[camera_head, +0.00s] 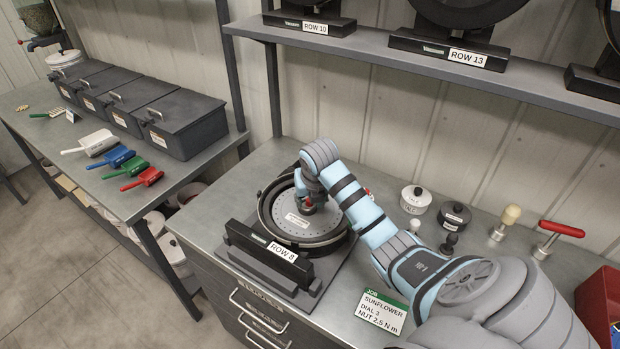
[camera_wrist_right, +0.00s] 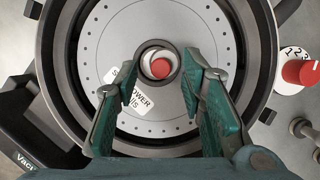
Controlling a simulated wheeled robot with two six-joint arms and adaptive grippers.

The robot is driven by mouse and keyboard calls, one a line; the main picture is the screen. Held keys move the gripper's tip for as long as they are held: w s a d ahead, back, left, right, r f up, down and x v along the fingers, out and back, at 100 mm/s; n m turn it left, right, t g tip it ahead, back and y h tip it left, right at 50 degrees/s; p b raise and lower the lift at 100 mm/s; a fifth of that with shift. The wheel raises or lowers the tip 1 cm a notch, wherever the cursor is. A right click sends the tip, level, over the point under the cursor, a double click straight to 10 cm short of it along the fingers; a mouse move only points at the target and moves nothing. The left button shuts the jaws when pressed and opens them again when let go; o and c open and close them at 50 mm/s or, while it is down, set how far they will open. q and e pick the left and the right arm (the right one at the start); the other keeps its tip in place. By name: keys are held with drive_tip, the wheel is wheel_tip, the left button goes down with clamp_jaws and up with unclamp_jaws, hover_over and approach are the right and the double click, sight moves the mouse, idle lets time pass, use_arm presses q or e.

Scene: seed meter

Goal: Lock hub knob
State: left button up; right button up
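The seed meter (camera_head: 260,215) lies on the bench with its round housing open, and a pale grey seed disc (camera_wrist_right: 115,40) with a ring of small holes sits inside. At the disc's centre is the hub knob (camera_wrist_right: 160,68), a red button within a dark and pale collar. In the head view, the red hub (camera_head: 309,205) is partly hidden by my right gripper (camera_head: 304,199). In the right wrist view, my right gripper (camera_wrist_right: 165,80) has its green fingers apart, tips beside the hub; I cannot tell whether they touch it. My left gripper is not in view.
A ROW 8 label block (camera_head: 268,256) stands at the meter's front. A job card (camera_head: 383,311) lies right of it. A white pot (camera_head: 415,199), a black pot (camera_head: 454,215) and a red T-handle tool (camera_head: 557,232) stand behind. A shelf (camera_head: 400,55) overhangs the back.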

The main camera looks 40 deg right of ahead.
drive_tip(key=v, duration=0.7)
drive_tip(key=shift+r, duration=0.2)
drive_tip(key=shift+s+f, duration=0.1)
drive_tip(key=shift+s, duration=0.05)
